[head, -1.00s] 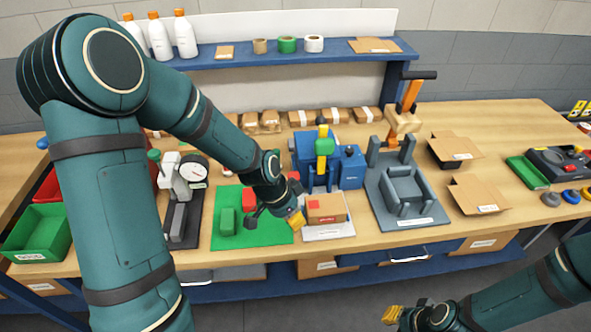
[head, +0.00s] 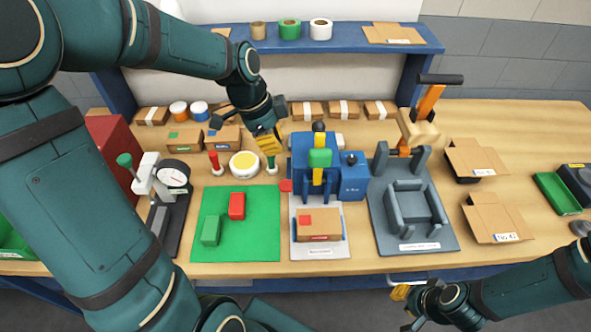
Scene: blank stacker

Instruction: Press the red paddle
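The red paddle (head: 286,185) is a small red piece at the left side of the blue machine (head: 314,160), just above the green mat's right corner. The machine has a yellow upright, a green block (head: 320,158) and a black knob on top. A brown carton with a red patch (head: 319,224) lies on the pale plate in front of it. My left gripper (head: 268,146) hangs behind and left of the paddle, apart from it, pointing down with yellow fingertips close together. My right gripper (head: 400,292) is low at the front edge, away from the machine; its finger gap is unclear.
A green-handled post (head: 271,166), a red-handled post (head: 215,163) and a yellow-topped round dish (head: 244,164) stand near my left gripper. The green mat (head: 262,222) holds red and green blocks. A grey fixture (head: 415,215) stands right of the machine.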

